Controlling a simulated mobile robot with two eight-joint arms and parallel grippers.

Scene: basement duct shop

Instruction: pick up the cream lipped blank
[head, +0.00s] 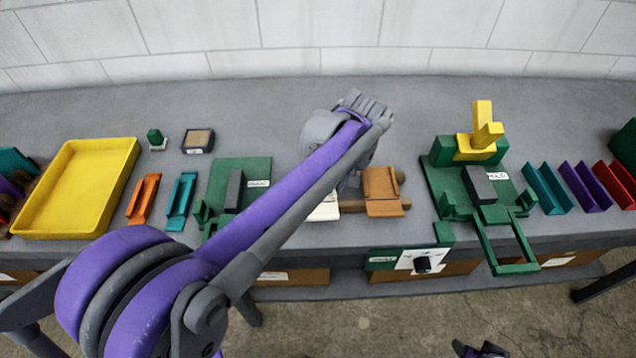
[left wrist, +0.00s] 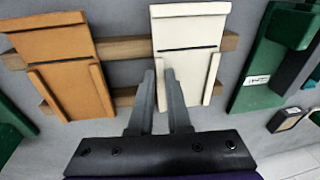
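The cream lipped blank (left wrist: 190,35) lies across wooden rails in the left wrist view, with a raised lip along each side. In the head view only a pale corner of it (head: 325,209) shows; my left arm hides the rest. My left gripper (left wrist: 160,76) is over the blank's left lip, one finger on each side. A narrow gap shows between the fingers; I cannot tell whether they press on the lip. In the head view its fingers are hidden behind the arm. A dark tip of my right gripper (head: 481,349) shows at the bottom edge.
An orange-brown lipped blank (left wrist: 62,62) lies on the rails left of the cream one, in the left wrist view. A green fixture (left wrist: 270,55) stands to the right there. The head view shows a yellow tray (head: 122,190), a green fixture with yellow top (head: 440,180) and several coloured channels.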

